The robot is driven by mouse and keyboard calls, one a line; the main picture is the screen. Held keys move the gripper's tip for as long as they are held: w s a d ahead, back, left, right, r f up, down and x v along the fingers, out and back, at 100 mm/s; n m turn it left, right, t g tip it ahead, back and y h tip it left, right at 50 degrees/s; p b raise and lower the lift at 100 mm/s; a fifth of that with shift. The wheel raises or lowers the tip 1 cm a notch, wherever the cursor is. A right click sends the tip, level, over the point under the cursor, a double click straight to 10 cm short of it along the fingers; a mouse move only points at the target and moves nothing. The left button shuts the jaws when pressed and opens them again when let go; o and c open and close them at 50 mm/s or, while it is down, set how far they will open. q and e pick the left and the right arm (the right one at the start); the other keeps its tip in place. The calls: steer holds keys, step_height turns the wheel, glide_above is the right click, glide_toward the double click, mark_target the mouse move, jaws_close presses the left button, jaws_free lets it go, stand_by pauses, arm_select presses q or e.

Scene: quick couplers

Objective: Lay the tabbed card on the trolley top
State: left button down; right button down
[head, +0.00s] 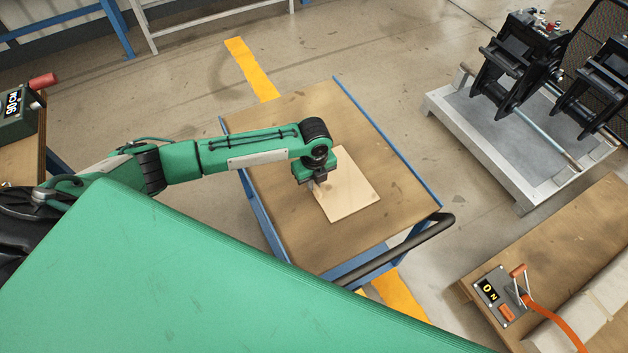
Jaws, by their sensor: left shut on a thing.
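The card (349,190) is a flat, pale cream rectangle over the middle of the trolley top (300,115). The trolley top is brown wood with blue edges. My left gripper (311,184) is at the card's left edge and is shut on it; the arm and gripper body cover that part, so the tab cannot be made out. I cannot tell whether the card touches the wood or is held just above it. My right gripper does not show.
A black trolley handle (400,250) sticks out at the near right. A bench with a lever box (497,297) is at the lower right. Black couplers (515,65) stand on a grey-white stand at the upper right. Another box (18,115) is at the left. The wood around the card is clear.

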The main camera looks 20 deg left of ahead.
arm_select(q)
steer(key=shift+f, duration=0.15)
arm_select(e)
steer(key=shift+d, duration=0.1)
arm_select(q)
steer(key=c, duration=1.5)
jaws_free()
steer(key=shift+o, duration=0.2)
